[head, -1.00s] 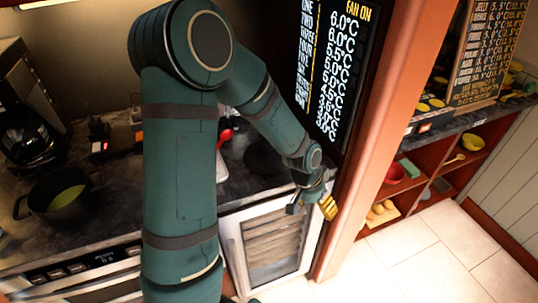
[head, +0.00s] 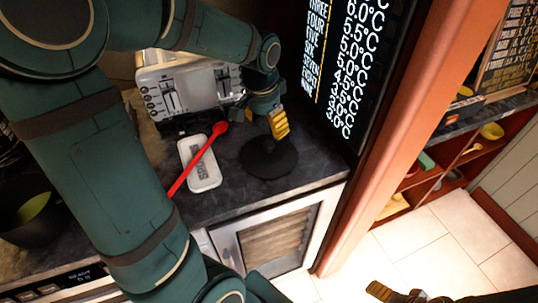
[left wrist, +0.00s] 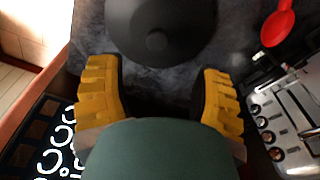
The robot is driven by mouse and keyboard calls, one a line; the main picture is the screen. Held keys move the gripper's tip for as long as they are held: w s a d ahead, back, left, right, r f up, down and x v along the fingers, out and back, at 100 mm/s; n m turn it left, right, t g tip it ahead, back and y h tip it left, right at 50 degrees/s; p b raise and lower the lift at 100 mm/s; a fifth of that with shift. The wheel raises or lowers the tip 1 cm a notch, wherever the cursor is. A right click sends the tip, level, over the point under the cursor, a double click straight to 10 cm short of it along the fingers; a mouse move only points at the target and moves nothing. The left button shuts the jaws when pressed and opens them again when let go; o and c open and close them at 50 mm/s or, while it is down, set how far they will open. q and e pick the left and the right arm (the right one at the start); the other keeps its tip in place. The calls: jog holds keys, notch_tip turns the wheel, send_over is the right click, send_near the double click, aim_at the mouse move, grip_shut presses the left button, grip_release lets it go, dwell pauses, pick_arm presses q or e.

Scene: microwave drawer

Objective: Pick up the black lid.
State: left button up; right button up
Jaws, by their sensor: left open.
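The black lid (head: 262,161) is a round dark disc lying flat on the dark counter, left of the menu board. It also shows in the left wrist view (left wrist: 172,22), with a small round knob at its middle. My left gripper (head: 277,127) is just above the lid's far side in the head view. In the left wrist view its two yellow fingers (left wrist: 160,95) are spread wide with nothing between them, and the lid lies beyond their tips. My right gripper (head: 385,291) shows only in part at the bottom edge, over the floor; its jaw state is unclear.
A red spoon (head: 203,152) lies across a white spoon rest (head: 201,171) left of the lid. A silver toaster (head: 184,87) stands behind. The menu board (head: 350,70) rises close on the right. A dark pot (head: 35,222) is at the far left.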

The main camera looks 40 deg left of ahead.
aim_at(269, 144)
pick_arm(q)
notch_tip(269, 144, down, 3)
jog(key=shift+w, duration=0.15)
jog(key=shift+d+f+b, duration=0.2)
jog(key=shift+f+b, duration=0.95)
jog(key=shift+f, duration=1.55)
grip_shut()
